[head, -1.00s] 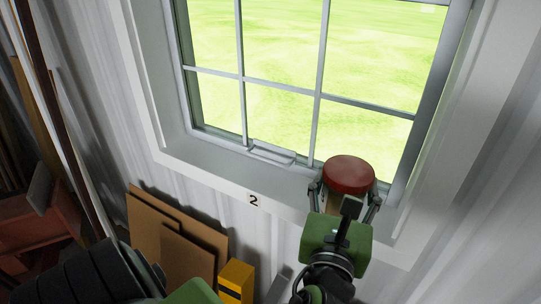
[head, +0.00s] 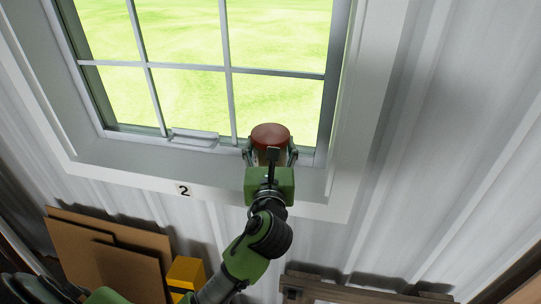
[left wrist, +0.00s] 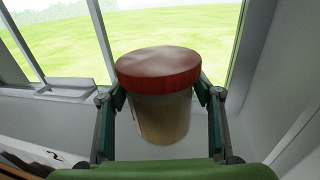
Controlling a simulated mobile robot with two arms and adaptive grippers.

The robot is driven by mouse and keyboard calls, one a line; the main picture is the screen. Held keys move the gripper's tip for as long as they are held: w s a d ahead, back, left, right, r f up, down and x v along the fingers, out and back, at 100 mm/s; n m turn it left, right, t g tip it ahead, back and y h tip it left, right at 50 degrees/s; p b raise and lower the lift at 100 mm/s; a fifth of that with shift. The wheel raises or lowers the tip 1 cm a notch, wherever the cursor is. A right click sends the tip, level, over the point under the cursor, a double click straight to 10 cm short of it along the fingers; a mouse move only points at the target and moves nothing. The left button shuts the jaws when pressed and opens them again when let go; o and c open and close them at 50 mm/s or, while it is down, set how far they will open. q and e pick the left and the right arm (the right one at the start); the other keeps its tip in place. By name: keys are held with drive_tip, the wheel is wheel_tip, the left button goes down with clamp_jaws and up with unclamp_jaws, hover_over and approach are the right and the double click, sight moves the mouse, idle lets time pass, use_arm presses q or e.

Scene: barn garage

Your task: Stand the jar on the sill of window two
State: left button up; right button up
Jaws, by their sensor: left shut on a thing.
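The jar (head: 270,134) has a red lid and a pale tan body. My left gripper (head: 270,152) is shut on it, with one finger on each side of the body. The jar is upright at the right part of the sill (head: 125,158) of the window marked 2. The left wrist view shows the jar (left wrist: 160,110) between the fingers, near the glass. I cannot tell whether its base touches the sill; the gripper partly hides it. My right gripper is not in view.
The number label 2 (head: 184,190) is below the sill. A window handle (head: 195,138) stands left of the jar. The right window frame (head: 365,110) is close on the right. Cardboard sheets (head: 125,272) and a yellow box (head: 186,272) are below. The sill left of the jar is clear.

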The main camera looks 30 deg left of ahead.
use_arm(q)
drive_tip(key=shift+w+a+f, duration=0.2)
drive_tip(key=shift+w+f, duration=0.3)
drive_tip(key=shift+f, duration=0.05)
wheel_tip(320, 180, down, 2)
drive_tip(key=shift+w+f, duration=0.1)
drive_tip(key=shift+f, duration=0.55)
drive_tip(key=o, duration=1.3)
drive_tip(key=shift+f, duration=0.2)
drive_tip(key=shift+c, duration=0.2)
drive_tip(key=shift+r, duration=0.15)
